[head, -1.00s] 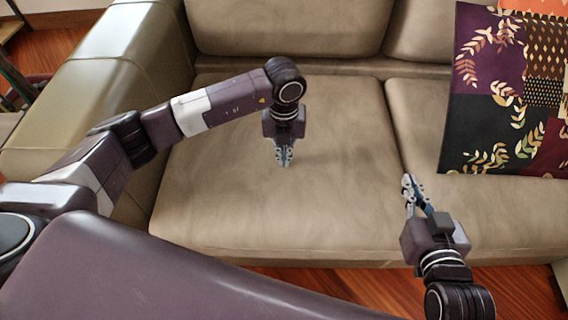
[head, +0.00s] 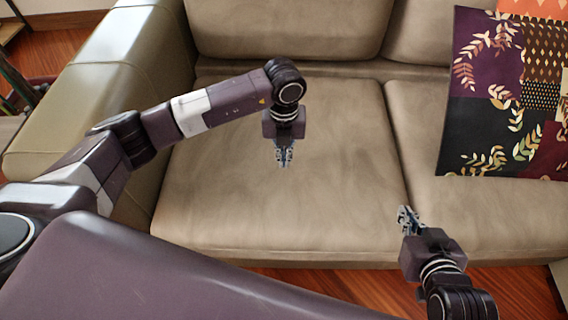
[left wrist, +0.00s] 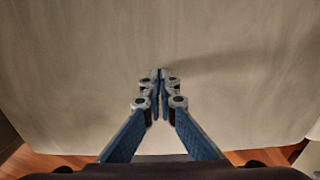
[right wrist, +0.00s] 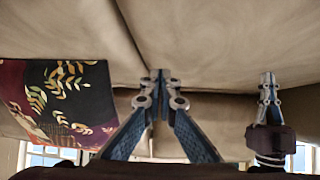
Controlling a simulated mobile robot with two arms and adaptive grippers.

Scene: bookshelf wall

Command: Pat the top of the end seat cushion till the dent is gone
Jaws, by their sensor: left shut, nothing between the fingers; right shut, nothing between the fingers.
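The end seat cushion (head: 230,195) is the tan leather seat beside the left armrest. Its top looks smooth with faint wrinkles; I cannot make out a clear dent. My left gripper (head: 284,163) is shut and empty, pointing down over the middle of this cushion. In the left wrist view the shut fingertips (left wrist: 160,76) are over the plain tan surface, with a soft shadow beside them; I cannot tell whether they touch it. My right gripper (head: 404,212) is shut and empty near the front of the seam between the two seats. It also shows in the right wrist view (right wrist: 160,76).
A patterned patchwork pillow (head: 500,110) leans on the right seat cushion (head: 480,205). The tan armrest (head: 105,75) bounds the left side and the backrest (head: 290,28) stands behind. Wooden floor (head: 330,280) shows in front.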

